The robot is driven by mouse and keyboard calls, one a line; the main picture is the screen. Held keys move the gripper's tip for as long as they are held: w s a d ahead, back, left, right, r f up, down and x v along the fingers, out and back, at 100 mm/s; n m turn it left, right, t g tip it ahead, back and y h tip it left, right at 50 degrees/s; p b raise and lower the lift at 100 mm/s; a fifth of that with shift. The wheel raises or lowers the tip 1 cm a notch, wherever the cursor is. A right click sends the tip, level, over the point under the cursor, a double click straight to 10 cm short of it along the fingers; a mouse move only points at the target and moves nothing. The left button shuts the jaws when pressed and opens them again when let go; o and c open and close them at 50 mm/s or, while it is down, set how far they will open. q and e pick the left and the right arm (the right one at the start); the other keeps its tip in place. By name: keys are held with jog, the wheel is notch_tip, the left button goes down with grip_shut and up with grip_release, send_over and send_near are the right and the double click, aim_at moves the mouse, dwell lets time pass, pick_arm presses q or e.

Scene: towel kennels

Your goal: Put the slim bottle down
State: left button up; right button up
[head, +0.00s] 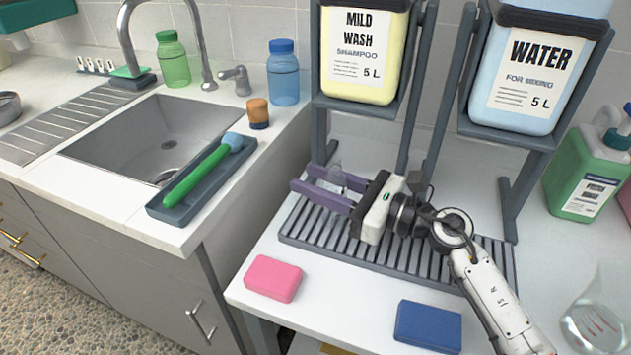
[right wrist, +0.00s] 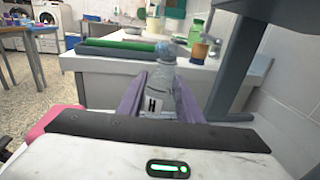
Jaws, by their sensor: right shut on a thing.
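The slim bottle (head: 337,181) is clear, with a white label marked with a dark letter. It stands roughly upright between the purple fingers of my right gripper (head: 304,178), over the left part of the grey slatted rack (head: 395,252). In the right wrist view the bottle (right wrist: 166,84) sits between both fingers, its cap and shoulder showing above them. My right gripper is shut on it. The bottle's base is hidden by the near finger, so I cannot tell whether it touches the slats. My left gripper is not in view.
Stands hold a yellow shampoo container (head: 365,85) and a blue water container (head: 522,112) above the rack. A pink sponge (head: 273,278) and blue sponge (head: 428,326) lie in front. A green jug (head: 580,185) and clear flask (head: 597,325) stand right. The sink (head: 165,130) is left.

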aim_at(346, 192)
jog(key=shift+r, duration=0.1)
jog(key=o, duration=1)
jog(key=v, duration=0.7)
jog(key=shift+b, duration=0.35)
jog(key=shift+s+d, duration=0.15)
jog(key=shift+d, duration=0.1)
